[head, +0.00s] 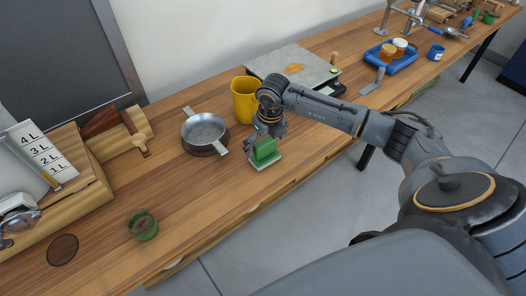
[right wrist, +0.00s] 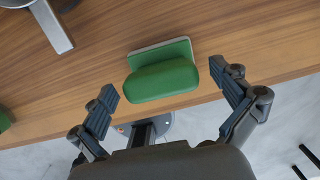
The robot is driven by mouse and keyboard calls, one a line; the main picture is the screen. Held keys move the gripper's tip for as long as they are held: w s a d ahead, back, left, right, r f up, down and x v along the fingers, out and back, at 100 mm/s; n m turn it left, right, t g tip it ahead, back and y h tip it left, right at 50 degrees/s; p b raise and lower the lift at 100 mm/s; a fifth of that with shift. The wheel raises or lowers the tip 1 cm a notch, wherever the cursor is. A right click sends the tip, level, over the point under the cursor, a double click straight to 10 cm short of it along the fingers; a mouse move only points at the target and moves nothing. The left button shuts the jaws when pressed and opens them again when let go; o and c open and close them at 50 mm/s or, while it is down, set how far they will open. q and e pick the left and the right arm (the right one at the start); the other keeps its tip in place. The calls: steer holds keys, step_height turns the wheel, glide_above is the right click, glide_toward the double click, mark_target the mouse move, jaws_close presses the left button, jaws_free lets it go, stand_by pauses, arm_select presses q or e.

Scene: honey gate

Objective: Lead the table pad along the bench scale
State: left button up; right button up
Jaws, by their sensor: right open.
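The table pad, a green block on a pale flat base (head: 264,151), lies near the front edge of the wooden bench. In the right wrist view the pad (right wrist: 162,84) sits ahead of the jaws, roughly between the fingertips. My right gripper (head: 268,136) is open and points down over the pad, partly hiding its top; its two dark fingers also show in the right wrist view (right wrist: 165,86). The bench scale (head: 296,60), with a broad grey plate, stands farther back, partly hidden by my right arm. My left gripper is not in view.
A yellow cup (head: 243,100) stands just behind the gripper, and a metal pan (head: 204,129) is left of it. A green-based glass (head: 142,224) is near the front left. A blue tray (head: 389,60) with jars is at the back right. Bench between pan and glass is clear.

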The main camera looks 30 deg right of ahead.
steer(key=c, duration=1.5)
steer(key=shift+r+p, duration=2.15)
steer(key=shift+r, duration=1.35)
step_height(320, 180, up, 5)
steer(key=p, duration=0.3)
